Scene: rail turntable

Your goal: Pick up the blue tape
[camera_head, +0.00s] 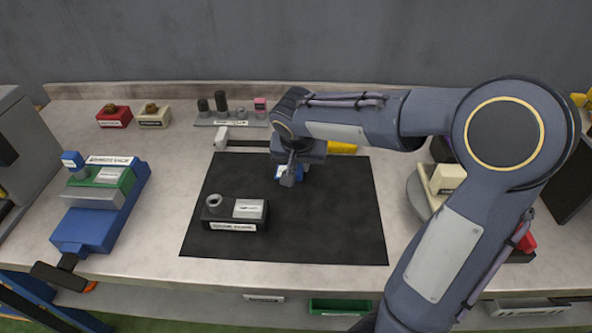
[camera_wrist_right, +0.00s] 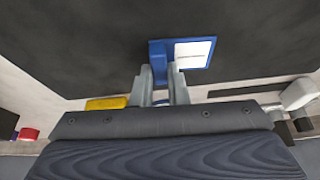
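The blue tape (camera_head: 278,173) shows as a small blue patch on or just above the black mat (camera_head: 335,225), mostly covered by my right gripper (camera_head: 288,177). In the right wrist view the blue tape (camera_wrist_right: 159,50) carries a white label, and part of it sits between the two close-set fingertips of my right gripper (camera_wrist_right: 162,75). The fingers look shut on it, one on each side. Whether it is clear of the mat cannot be told. My left gripper is not in view.
A black labelled block with a grey ring (camera_head: 235,213) stands on the mat's left part. A blue vise (camera_head: 95,222) is at the left. A rack with dark cylinders (camera_head: 228,117) and a yellow item (camera_head: 342,148) lie behind the mat. The mat's front right is clear.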

